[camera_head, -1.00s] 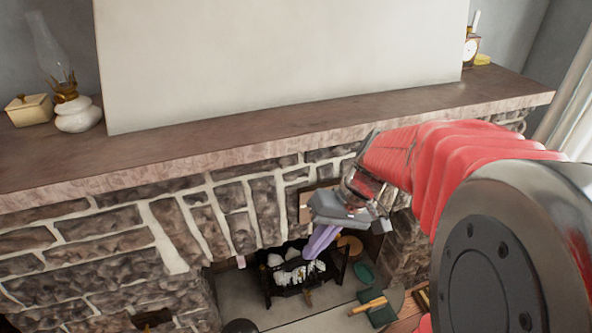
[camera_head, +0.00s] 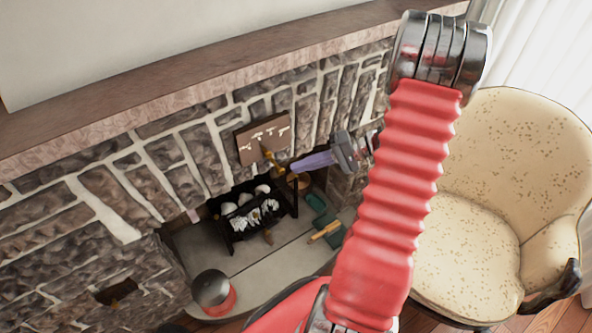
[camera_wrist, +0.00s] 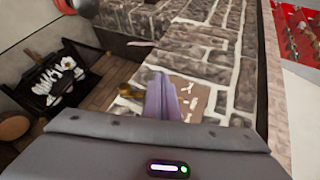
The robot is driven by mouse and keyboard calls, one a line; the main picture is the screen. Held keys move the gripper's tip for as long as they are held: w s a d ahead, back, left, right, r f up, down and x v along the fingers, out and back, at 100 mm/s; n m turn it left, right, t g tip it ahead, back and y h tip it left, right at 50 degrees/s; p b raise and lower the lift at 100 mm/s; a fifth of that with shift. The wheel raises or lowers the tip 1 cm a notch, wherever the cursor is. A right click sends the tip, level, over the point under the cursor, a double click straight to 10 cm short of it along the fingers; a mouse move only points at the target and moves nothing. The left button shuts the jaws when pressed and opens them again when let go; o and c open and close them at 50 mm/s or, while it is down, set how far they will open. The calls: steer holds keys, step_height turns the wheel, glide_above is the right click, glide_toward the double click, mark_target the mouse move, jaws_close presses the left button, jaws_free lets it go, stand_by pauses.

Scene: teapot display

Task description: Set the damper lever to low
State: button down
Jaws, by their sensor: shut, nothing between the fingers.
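The damper's brown plate (camera_head: 264,139) with white markings is mounted on the stone fireplace front, above the firebox. Its brass lever (camera_head: 272,160) sticks out from the plate, its end down and to the right in the head view. My gripper (camera_head: 295,167) has its purple fingers shut and empty, pointing left at the lever's end. In the wrist view the fingers (camera_wrist: 160,80) cover part of the plate (camera_wrist: 190,92), and the lever (camera_wrist: 130,92) lies just left of them. I cannot tell whether they touch. The markings are too small to read.
A wooden mantel shelf (camera_head: 180,88) runs above the plate. Below is the firebox with a black grate (camera_head: 250,212). A green-and-wood tool (camera_head: 325,230) and a dark, red-based pot (camera_head: 213,291) are on the hearth. A cream armchair (camera_head: 475,245) stands at the right.

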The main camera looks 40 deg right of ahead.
steer(key=s+d+f+m+t+h, duration=0.2)
steer(key=d+f+t, duration=0.4)
steer(key=d, duration=0.5)
steer(key=shift+s+d+f+m, duration=0.35)
steer(key=shift+s+f+m, duration=0.15)
steer(key=shift+f+m, duration=0.35)
steer(key=s+a+x, duration=0.1)
steer(key=a+x, duration=0.1)
steer(key=x, duration=1.1)
steer(key=shift+s, duration=0.2)
steer(key=shift+a+f+t, duration=0.1)
steer(key=shift+a+t, duration=0.05)
steer(key=shift+t, duration=0.15)
